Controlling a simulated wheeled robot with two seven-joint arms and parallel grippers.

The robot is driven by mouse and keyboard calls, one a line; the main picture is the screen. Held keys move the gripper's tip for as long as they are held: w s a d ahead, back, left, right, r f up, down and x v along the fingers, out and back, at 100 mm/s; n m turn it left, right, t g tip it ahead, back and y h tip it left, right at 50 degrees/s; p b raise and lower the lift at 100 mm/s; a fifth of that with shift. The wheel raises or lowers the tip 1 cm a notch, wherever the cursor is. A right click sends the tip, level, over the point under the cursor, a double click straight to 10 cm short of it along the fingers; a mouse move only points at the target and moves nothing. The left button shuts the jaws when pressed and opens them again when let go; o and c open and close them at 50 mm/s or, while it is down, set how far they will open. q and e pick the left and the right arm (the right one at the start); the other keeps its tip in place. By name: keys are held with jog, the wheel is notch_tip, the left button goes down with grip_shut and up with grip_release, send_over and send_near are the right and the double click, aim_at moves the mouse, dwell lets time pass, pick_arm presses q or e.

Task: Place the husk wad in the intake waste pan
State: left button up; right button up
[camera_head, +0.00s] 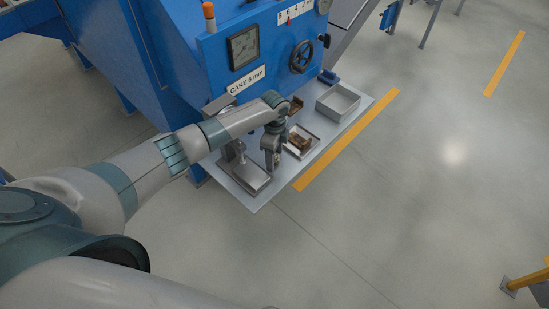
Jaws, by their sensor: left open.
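My left gripper (272,160) points down over the shelf in front of the blue machine, open, with nothing visible between its fingers. Just right of it is a shallow metal tray (315,144) with a brown lump (300,143) in it. A second brown piece (296,104) sits behind, near the machine face. I cannot tell for sure which brown piece is the husk wad or which container is the intake waste pan. My right gripper is not in view.
The blue machine (275,60) carries a gauge, a handwheel (301,57) and a "CAKE 6 mm" label. A metal stand with a flat base (250,178) is left of my gripper. A blue item (328,77) lies behind the grey pan.

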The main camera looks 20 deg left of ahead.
pick_arm(q)
jog(key=shift+c, duration=0.3)
jog(key=c, duration=1.2)
jog(key=shift+r, duration=0.15)
jog(key=shift+r+b, duration=0.35)
jog(key=shift+r, duration=0.2)
notch_tip(320, 180, up, 2)
jog(key=shift+w+r+b, duration=0.1)
jog(key=shift+r+b, duration=0.15)
jog(key=shift+b, duration=0.3)
jog(key=d+r+b, duration=0.1)
jog(key=d+r, duration=0.1)
jog(key=d, duration=0.2)
jog(key=s+d+r+b, duration=0.1)
jog(key=d+r, duration=0.1)
jog(key=d, duration=0.1)
jog(key=s+d+r+b, duration=0.1)
jog(key=d+r, duration=0.2)
jog(key=d, duration=0.1)
jog(key=shift+d, duration=0.3)
